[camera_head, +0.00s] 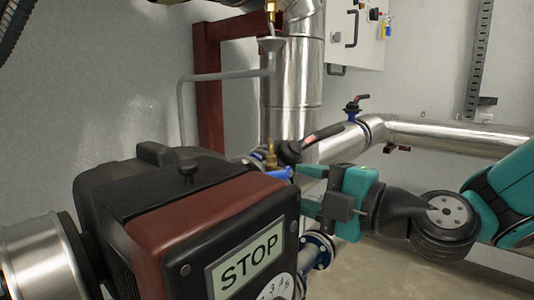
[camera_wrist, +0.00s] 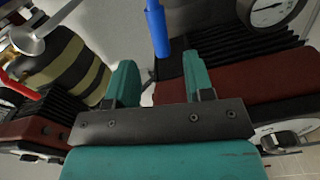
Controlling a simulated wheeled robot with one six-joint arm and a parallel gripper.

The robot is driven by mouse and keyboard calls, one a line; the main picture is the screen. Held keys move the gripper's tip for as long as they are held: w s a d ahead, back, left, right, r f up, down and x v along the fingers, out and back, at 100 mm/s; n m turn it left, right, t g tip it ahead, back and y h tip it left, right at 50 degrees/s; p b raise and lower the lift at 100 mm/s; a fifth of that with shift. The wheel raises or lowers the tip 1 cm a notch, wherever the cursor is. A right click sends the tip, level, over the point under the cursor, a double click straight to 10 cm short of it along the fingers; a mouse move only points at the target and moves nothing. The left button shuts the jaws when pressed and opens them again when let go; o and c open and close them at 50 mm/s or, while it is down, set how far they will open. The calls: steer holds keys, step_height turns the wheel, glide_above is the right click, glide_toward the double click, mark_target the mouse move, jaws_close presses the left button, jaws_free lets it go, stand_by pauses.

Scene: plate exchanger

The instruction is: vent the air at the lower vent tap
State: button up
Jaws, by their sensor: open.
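The lower vent tap (camera_head: 271,154) is a small brass fitting behind the black and red pump unit. A blue lever (camera_head: 279,172) shows just below it, its far part hidden. My gripper (camera_head: 304,188) comes in from the right, close to the lever's right end. In the wrist view, my gripper (camera_wrist: 158,64) has its two teal jaws apart with nothing between them that I can see gripped. A blue bar (camera_wrist: 157,28), apparently the lever, hangs from the top edge, its lower end in line with the gap between the fingertips. I cannot tell how near it is in depth.
The pump unit with a STOP display (camera_head: 245,260) fills the lower left, close to my jaws. A dial gauge (camera_wrist: 270,8) is at the wrist view's top right.

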mark_target(273, 172)
steer(key=p+x, duration=0.3)
steer(key=x, duration=0.3)
steer(key=shift+w+a+r, duration=0.15)
steer(key=shift+w+a, duration=0.05)
steer(key=shift+a, duration=0.15)
steer(key=shift+p+x, duration=0.4)
steer(key=shift+x, duration=0.35)
steer(key=shift+c, duration=0.5)
jaws_close()
